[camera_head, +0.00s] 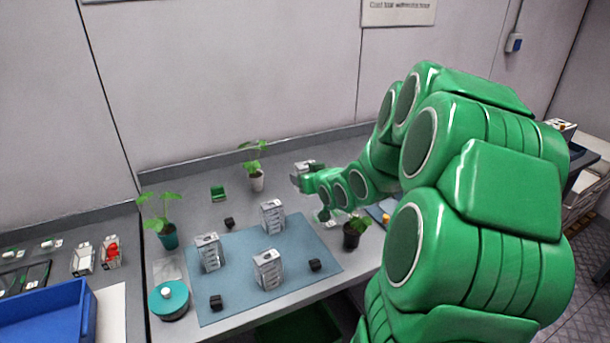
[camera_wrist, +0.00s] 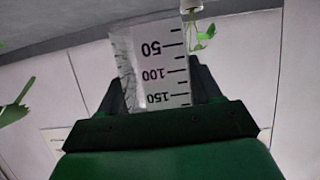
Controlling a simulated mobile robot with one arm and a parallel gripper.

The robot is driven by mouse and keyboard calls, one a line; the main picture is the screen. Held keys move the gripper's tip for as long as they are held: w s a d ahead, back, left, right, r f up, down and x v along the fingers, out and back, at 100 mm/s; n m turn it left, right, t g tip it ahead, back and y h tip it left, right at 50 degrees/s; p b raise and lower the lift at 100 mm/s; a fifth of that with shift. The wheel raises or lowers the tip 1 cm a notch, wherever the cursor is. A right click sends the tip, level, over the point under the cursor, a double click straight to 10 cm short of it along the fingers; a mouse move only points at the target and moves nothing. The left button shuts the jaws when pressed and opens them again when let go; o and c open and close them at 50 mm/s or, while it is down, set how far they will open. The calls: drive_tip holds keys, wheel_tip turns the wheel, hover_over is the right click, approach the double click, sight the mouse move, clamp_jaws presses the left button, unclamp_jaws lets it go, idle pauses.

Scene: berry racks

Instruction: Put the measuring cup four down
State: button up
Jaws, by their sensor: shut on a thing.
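My gripper (camera_head: 300,182) is shut on a clear-white measuring cup, at the end of my green arm behind the right part of the blue mat. In the wrist view the cup (camera_wrist: 155,65) stands between the two dark fingers, with black scale marks of 50, 100 and 150. In the head view only a small pale part of it shows at the gripper. I cannot tell whether its base touches the table. Three similar pale, dark-marked upright things stand on the mat (camera_head: 240,290): one at the back (camera_head: 272,216), one left (camera_head: 209,252) and one in front (camera_head: 268,270).
Small black blocks (camera_head: 315,265) lie around the mat. Potted plants stand at left (camera_head: 168,240), back (camera_head: 256,183) and right (camera_head: 351,238), the right one near my arm. A teal round device (camera_head: 168,303) is front left, and a blue crate (camera_head: 45,312) beyond it.

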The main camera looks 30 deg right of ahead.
drive_tip(key=shift+s+a+r, duration=0.1)
drive_tip(key=shift+s+r, duration=0.05)
drive_tip(key=shift+s, duration=0.25)
